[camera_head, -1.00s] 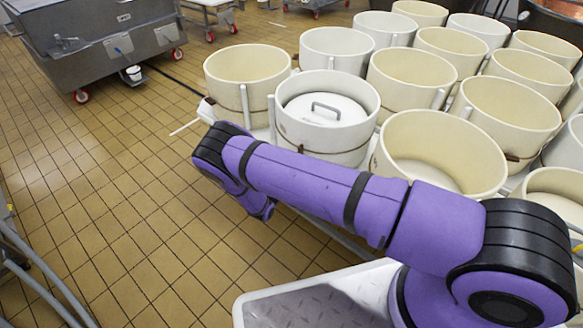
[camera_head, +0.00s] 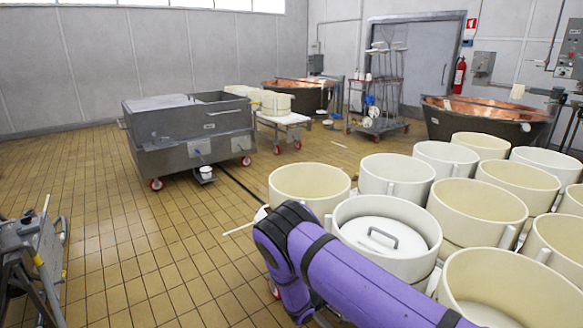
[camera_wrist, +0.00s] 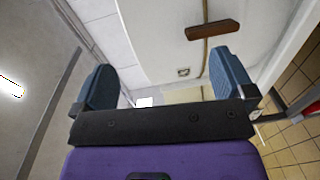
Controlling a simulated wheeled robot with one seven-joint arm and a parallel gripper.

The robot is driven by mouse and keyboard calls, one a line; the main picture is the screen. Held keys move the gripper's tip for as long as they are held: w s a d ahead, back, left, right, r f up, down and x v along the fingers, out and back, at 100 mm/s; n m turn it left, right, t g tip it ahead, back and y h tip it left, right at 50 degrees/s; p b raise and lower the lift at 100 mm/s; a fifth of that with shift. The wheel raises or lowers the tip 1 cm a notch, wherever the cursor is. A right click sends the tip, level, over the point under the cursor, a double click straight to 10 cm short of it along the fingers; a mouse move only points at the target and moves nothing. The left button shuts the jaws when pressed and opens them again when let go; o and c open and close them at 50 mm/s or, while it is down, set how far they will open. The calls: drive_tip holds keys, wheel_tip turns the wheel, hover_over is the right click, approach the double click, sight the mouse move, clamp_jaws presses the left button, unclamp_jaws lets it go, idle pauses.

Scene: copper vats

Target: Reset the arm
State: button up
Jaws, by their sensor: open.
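My purple arm reaches in from the bottom right of the head view, bent at its far end over the floor beside the white tubs. My gripper (camera_wrist: 158,88) shows in the wrist view with its two blue-grey fingers wide apart and nothing between them. Beyond the fingers is a pale panel with a brown strip (camera_wrist: 212,30) on it. In the head view the gripper itself is hidden behind or below the arm.
Several cream tubs (camera_head: 477,210) stand close together at the right, one holding a white lid with a handle (camera_head: 383,237). A grey wheeled vat (camera_head: 190,132) stands at the back left, and a metal frame (camera_head: 32,255) at the left edge. Tiled floor (camera_head: 150,260) between them is clear.

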drive_tip(key=s+d+r+m+g+y, duration=0.2)
drive_tip(key=s+d+r+g, duration=0.15)
drive_tip(key=r, duration=0.85)
drive_tip(key=s+d+r+m+g+y, duration=0.1)
drive_tip(key=s+d+r+m+g, duration=0.25)
drive_tip(key=r, duration=0.95)
drive_tip(key=s+d+r+m+g+y, duration=0.25)
drive_tip(key=d+r, duration=0.25)
drive_tip(key=r, duration=0.7)
drive_tip(key=s+r+t+y, duration=0.1)
drive_tip(key=s+r, duration=0.4)
drive_tip(key=s, duration=0.5)
drive_tip(key=s+d+r+t+y, duration=0.1)
drive_tip(key=s+r+y, duration=0.3)
drive_tip(key=s, duration=0.6)
drive_tip(key=s+r+n+t+y, duration=0.1)
drive_tip(key=s+r+t+y, duration=0.1)
drive_tip(key=s+r, duration=0.6)
drive_tip(key=s+y, duration=0.1)
drive_tip(key=s, duration=0.2)
drive_tip(key=shift+d, duration=0.15)
